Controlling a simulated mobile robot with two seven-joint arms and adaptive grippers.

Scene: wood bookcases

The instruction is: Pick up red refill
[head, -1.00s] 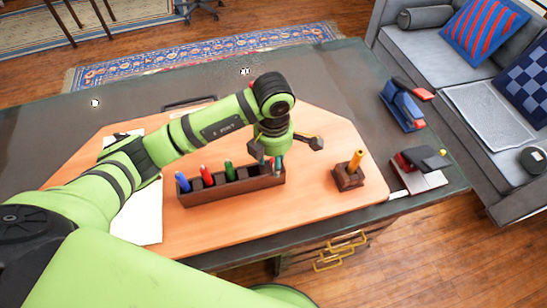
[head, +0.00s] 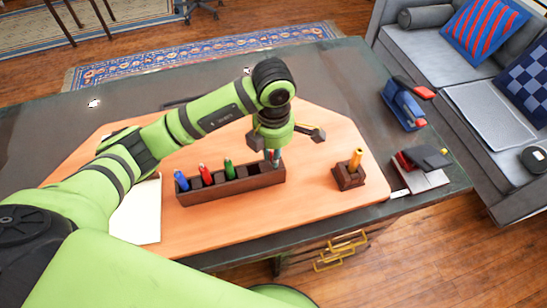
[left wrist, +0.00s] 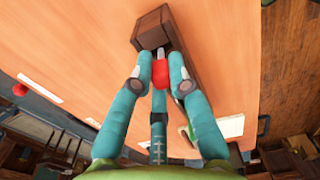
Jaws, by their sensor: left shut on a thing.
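My left gripper (head: 272,148) is above the right end of a dark wooden pen holder (head: 232,188). Its fingers are closed around a small red and pale piece, the red refill (head: 277,157). In the left wrist view the red refill (left wrist: 178,68) shows between the fingertips, partly hidden by them, beside the brown pen holder (left wrist: 152,30). How far its lower end sits in the end compartment is hard to tell. My right gripper is not in view.
Blue (head: 181,180), red (head: 205,175) and green (head: 229,169) pens stand in the holder's other compartments. A small wooden stand (head: 348,178) with an orange piece is to the right. The orange mat's front is clear.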

